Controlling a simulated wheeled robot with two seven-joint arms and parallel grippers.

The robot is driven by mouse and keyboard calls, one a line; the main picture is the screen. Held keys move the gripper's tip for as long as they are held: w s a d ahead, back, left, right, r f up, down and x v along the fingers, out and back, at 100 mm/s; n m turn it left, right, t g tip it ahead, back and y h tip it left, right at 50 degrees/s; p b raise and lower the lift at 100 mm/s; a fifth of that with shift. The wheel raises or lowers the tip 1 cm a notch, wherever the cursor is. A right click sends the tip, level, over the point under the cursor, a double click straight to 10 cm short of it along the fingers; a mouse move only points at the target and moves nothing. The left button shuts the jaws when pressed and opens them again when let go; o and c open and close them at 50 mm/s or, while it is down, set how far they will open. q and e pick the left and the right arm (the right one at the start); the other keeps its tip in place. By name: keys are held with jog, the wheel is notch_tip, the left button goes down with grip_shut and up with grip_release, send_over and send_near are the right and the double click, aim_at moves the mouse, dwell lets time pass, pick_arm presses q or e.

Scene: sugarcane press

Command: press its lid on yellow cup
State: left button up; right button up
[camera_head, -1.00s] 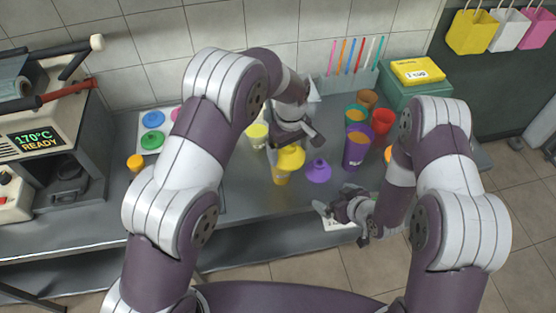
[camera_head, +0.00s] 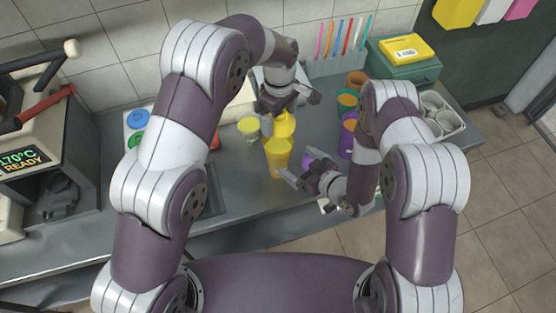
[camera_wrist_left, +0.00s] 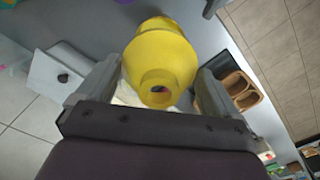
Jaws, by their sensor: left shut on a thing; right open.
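The yellow cup (camera_head: 279,158) stands upright on the grey counter in the head view. The domed yellow lid (camera_head: 285,126) is directly over its mouth; I cannot tell whether it is seated on the rim. My left gripper (camera_head: 284,112) is shut on the lid from above. In the left wrist view the lid (camera_wrist_left: 160,58) sits between the two fingers, its round top opening facing the camera. The cup is mostly hidden there. My right gripper (camera_head: 297,166) is open and low, just right of the cup, its fingers pointing toward it.
Filled cups, including a purple cup (camera_head: 347,138), stand to the right. A pale yellow-green cup (camera_head: 249,130) stands behind left. A straw holder (camera_head: 337,66) and green box (camera_head: 403,66) are at the back.

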aim_at(271, 145)
jog(key=x, duration=1)
jog(key=shift+w+a+f, duration=0.1)
jog(key=c, duration=1.3)
pick_arm(q)
jog(key=shift+f, duration=2.55)
